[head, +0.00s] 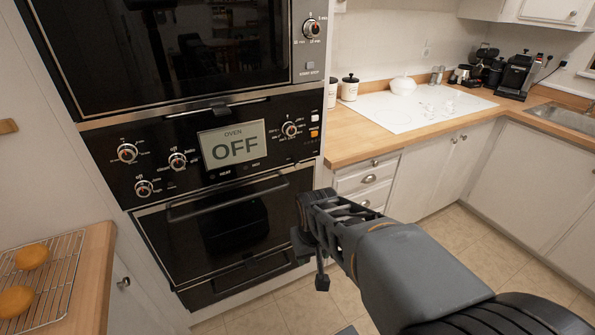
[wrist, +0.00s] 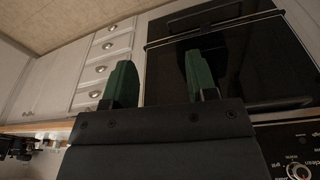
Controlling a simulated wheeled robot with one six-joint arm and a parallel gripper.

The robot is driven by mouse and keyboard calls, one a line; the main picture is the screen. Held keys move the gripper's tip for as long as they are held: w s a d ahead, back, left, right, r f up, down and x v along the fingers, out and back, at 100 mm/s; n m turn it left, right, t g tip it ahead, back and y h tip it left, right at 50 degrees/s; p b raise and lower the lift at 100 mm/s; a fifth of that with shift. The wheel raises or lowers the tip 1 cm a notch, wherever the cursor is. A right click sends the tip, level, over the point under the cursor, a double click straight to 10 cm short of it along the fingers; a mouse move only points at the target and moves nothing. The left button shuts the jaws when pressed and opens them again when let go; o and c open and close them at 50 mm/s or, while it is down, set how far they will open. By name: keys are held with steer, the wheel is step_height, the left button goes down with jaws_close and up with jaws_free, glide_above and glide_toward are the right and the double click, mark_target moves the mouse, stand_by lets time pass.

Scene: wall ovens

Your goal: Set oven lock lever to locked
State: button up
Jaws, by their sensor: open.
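The wall oven's black control panel (head: 105,148) carries a display (head: 234,146) reading "OVEN OFF". A small dark lever-like tab (head: 220,107) sits at the middle of the metal strip above the display; I cannot tell for certain that it is the lock lever or which way it is set. The lower oven door (head: 190,245) is closed. My gripper (head: 312,240) is in front of the lower oven's right edge, below and right of the panel. In the wrist view its two green fingers (wrist: 160,80) are apart with nothing between them; the oven door (wrist: 240,60) lies beyond them.
Several knobs (head: 177,161) and side buttons (head: 314,133) are on the panel. A bar handle (head: 225,197) sticks out from the lower door. A wooden counter (head: 350,146) and drawers (head: 368,180) stand right of the oven. A cooling rack (head: 62,285) is at lower left.

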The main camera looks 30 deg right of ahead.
steer(key=w+d+f+m+t+h+b, duration=0.1)
steer(key=w+d+f+t, duration=0.1)
steer(key=w+d+f, duration=0.3)
steer(key=w+d+f+t+h+b, duration=0.1)
steer(key=w+d+f+t, duration=0.1)
steer(key=w+d, duration=0.35)
steer(key=w+d+f+m+t+h+b, duration=0.1)
steer(key=w+d+f+t, duration=0.15)
steer(key=d, duration=0.55)
steer(key=n+t+y, duration=0.3)
steer(key=t+y, duration=0.2)
steer(key=t, duration=0.5)
glide_toward(298, 167)
steer(key=w, duration=0.7)
steer(key=w+p, duration=0.1)
steer(key=w, duration=0.2)
steer(key=shift+w+a+r, duration=0.25)
steer(key=shift+a+r, duration=0.05)
steer(key=shift+c, duration=0.4)
jaws_close()
